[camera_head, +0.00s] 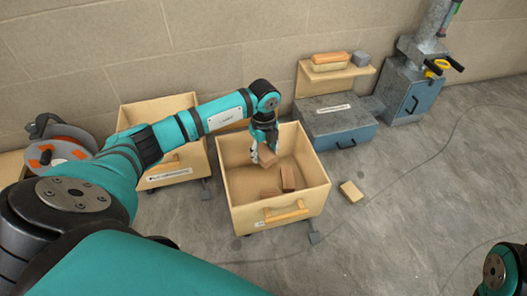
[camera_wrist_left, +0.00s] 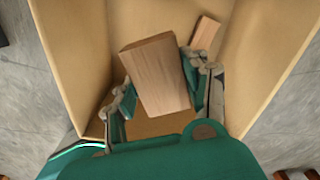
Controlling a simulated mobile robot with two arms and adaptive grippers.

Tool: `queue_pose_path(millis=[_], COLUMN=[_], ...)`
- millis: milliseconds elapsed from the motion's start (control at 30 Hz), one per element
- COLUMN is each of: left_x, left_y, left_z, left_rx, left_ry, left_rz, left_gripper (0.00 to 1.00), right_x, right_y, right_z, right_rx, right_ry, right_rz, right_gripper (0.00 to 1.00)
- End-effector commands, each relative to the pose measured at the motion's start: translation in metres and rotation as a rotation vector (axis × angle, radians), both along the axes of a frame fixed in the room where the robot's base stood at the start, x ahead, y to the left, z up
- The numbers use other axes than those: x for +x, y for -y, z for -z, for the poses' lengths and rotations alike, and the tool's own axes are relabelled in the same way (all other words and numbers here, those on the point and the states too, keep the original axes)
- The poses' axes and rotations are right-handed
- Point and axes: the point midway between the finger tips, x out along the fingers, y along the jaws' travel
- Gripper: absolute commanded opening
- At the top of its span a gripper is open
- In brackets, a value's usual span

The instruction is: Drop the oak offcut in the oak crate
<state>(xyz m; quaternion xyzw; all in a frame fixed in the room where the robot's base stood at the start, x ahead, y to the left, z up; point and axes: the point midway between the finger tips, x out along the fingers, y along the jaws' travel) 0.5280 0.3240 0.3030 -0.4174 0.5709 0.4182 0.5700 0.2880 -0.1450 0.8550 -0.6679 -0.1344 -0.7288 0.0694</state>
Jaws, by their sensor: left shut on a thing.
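My left gripper (camera_head: 264,154) is inside the mouth of a pale wooden crate (camera_head: 237,188) in the middle of the head view. It is shut on a brown wooden offcut (camera_head: 267,159). In the left wrist view the offcut (camera_wrist_left: 160,78) is a rectangular block, tilted between the two fingers, with the crate wall (camera_wrist_left: 70,45) around it. The crate's front label is too small to read, so I cannot tell its wood from it. My right gripper does not show.
Other wooden blocks (camera_head: 288,178) lie in the crate. A pale block (camera_head: 352,191) lies on the floor to its right. A second crate (camera_head: 172,175) stands to the left. A grey-blue box (camera_head: 338,125) stands behind right.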

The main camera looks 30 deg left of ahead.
Motion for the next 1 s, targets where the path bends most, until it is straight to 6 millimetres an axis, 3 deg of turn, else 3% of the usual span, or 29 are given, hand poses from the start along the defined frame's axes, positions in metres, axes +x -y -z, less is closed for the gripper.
queue_pose_path(millis=[367,400,600,867,1000], left_x=[0.000,0.000,0.000,0.000,0.001], left_y=[0.000,0.000,0.000,0.000,0.000], left_z=[0.005,0.005,0.005,0.005,-0.006], left_rx=[0.000,0.000,0.000,0.000,0.000], left_ry=[0.001,0.001,0.001,0.001,0.004], left_rz=[0.001,0.001,0.001,0.001,0.002], left_gripper=[0.14,0.48,0.74,0.74,0.74], right_x=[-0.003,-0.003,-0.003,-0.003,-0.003], right_y=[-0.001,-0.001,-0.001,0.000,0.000], right_z=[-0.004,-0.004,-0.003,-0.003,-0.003], right_rx=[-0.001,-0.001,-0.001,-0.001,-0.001], right_ry=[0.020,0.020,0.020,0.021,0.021], right_rz=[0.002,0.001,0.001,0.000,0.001], right_gripper=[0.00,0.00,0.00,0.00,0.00])
